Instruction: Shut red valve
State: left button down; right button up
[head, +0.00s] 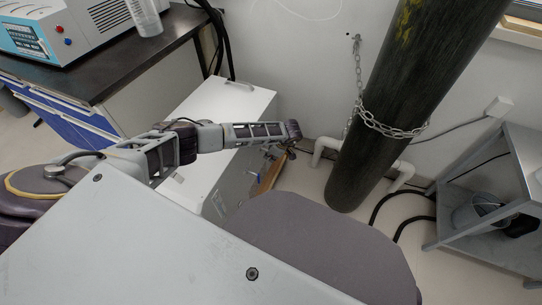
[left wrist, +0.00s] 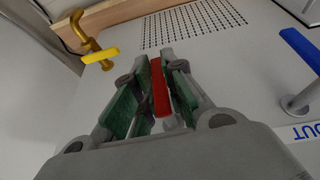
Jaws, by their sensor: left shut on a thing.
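The red valve handle (left wrist: 159,88) is a narrow red lever in the left wrist view. It stands between the green-padded fingers of my left gripper (left wrist: 160,75), which are shut on it. A pale stem shows just below the red lever. In the head view my left gripper (head: 290,131) is at the end of the outstretched arm, beside the front of a white box (head: 232,100). The red handle is hidden in the head view. My right gripper is in neither view.
In the left wrist view a yellow handle (left wrist: 101,56) on a brass fitting sits upper left, and a blue handle (left wrist: 299,47) sits at right. A dark chained cylinder (head: 400,100) stands right of my left gripper. A grey cart (head: 522,160) is at far right.

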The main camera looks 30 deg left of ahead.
pick_arm(q)
jog(key=shift+s+g, duration=0.15)
jog(key=shift+g, duration=0.25)
jog(key=c, duration=1.5)
grip_release()
jog(key=shift+d+r, duration=0.1)
jog(key=shift+r, duration=0.05)
jog(key=shift+v, duration=5.85)
